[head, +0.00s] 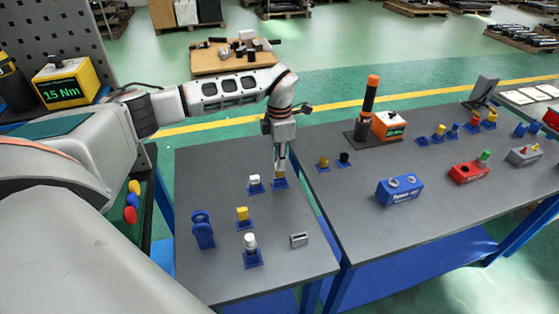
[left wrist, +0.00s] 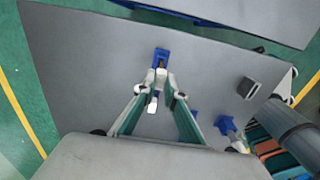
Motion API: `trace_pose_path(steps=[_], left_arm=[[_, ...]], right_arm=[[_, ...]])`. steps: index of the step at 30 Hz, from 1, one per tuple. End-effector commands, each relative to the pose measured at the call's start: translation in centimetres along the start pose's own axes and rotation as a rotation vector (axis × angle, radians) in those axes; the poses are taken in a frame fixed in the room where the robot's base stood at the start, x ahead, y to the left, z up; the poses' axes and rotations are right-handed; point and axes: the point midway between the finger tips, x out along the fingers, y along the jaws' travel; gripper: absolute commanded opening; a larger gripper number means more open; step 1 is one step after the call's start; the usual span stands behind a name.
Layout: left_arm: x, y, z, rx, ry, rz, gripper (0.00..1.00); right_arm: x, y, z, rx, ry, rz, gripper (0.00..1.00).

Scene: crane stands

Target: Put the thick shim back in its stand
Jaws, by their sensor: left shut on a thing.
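My left gripper (head: 280,168) reaches down over a blue stand (head: 281,184) near the back right corner of the near table. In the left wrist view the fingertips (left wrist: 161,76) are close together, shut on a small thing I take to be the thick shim. The fingers mostly hide it. The same blue stand (left wrist: 162,54) shows just past the fingertips. A bit of yellow shows at the stand below the fingers. I cannot tell whether the held thing touches the stand. My right gripper is not in view.
A white-topped piece on a blue stand (head: 255,185) is close beside the gripper. A yellow piece (head: 242,213), another white-topped piece (head: 250,242), a blue upright holder (head: 203,231) and a grey slotted block (head: 299,240) stand nearer. The right table (head: 350,225) holds several more items.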

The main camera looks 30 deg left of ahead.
Motion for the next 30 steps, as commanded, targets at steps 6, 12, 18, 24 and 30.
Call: trace_pose_path(steps=[6,12,18,24,30], left_arm=[[0.1,0.0,0.0,0.0,0.0,0.0,0.0],[0.7,0.0,0.0,0.0,0.001,0.0,0.0],[1.4,0.0,0.0,0.0,0.0,0.0,0.0],[2.1,0.0,0.0,-0.001,0.0,0.0,0.0],[2.8,0.0,0.0,-0.001,0.0,0.0,0.0]], right_arm=[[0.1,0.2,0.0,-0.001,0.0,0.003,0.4],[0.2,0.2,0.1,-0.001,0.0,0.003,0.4],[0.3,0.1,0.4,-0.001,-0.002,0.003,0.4],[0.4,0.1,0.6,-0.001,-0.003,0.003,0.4],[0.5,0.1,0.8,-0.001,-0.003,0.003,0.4]])
